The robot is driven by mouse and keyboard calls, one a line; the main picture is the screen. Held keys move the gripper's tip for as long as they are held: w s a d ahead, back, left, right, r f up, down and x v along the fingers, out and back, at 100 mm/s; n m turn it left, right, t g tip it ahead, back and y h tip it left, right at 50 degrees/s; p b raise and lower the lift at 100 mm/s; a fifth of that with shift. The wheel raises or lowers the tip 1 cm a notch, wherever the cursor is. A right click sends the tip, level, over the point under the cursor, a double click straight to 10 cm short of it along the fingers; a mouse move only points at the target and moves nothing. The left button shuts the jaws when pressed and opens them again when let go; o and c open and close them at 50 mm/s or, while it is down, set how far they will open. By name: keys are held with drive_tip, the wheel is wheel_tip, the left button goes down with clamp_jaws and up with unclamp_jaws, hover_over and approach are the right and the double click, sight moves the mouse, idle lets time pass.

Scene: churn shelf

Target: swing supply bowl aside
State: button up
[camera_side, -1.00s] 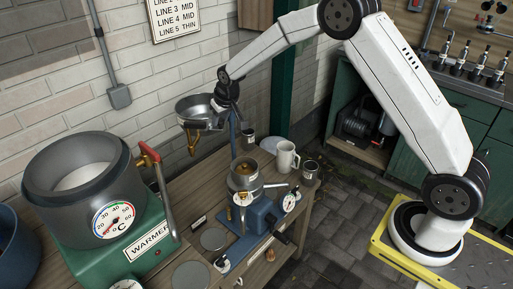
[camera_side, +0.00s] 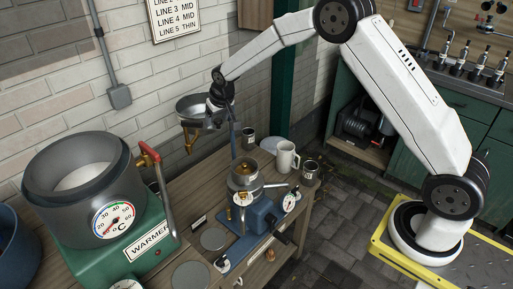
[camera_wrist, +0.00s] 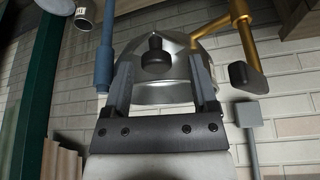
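The supply bowl (camera_side: 193,103) is a shallow metal bowl with a brass spout (camera_side: 188,140) below it, raised over the back of the bench beside a slim blue post (camera_side: 234,135). In the wrist view, its shiny side (camera_wrist: 160,93) fills the middle, with a black knob (camera_wrist: 155,56) in front of it. My gripper (camera_side: 211,106) is at the bowl's right side. In the wrist view, my gripper's two fingers (camera_wrist: 162,62) are spread wide, with the knob between them and a gap on each side. I cannot tell how deep the knob sits between the fingertips.
A machine with a small metal pot (camera_side: 244,176) stands below on the bench (camera_side: 190,190). A white mug (camera_side: 286,158) and metal cups are to its right. A green warmer (camera_side: 125,245) with a large dark pot (camera_side: 78,190) is front left. The brick wall (camera_side: 180,60) is close behind the bowl.

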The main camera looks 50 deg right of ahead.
drive_tip(key=shift+s+r, duration=0.1)
drive_tip(key=v, duration=0.7)
drive_tip(key=shift+r, duration=0.3)
drive_tip(key=shift+s, duration=0.15)
idle(0.4)
drive_tip(key=s+a+f+n+g, duration=0.1)
drive_tip(key=s+f, duration=0.1)
drive_tip(key=s, duration=1.2)
drive_tip(key=s+a+f+n+g, duration=0.1)
drive_tip(key=s+f, duration=0.2)
drive_tip(key=s, duration=1.1)
drive_tip(key=shift+s+y, duration=0.4)
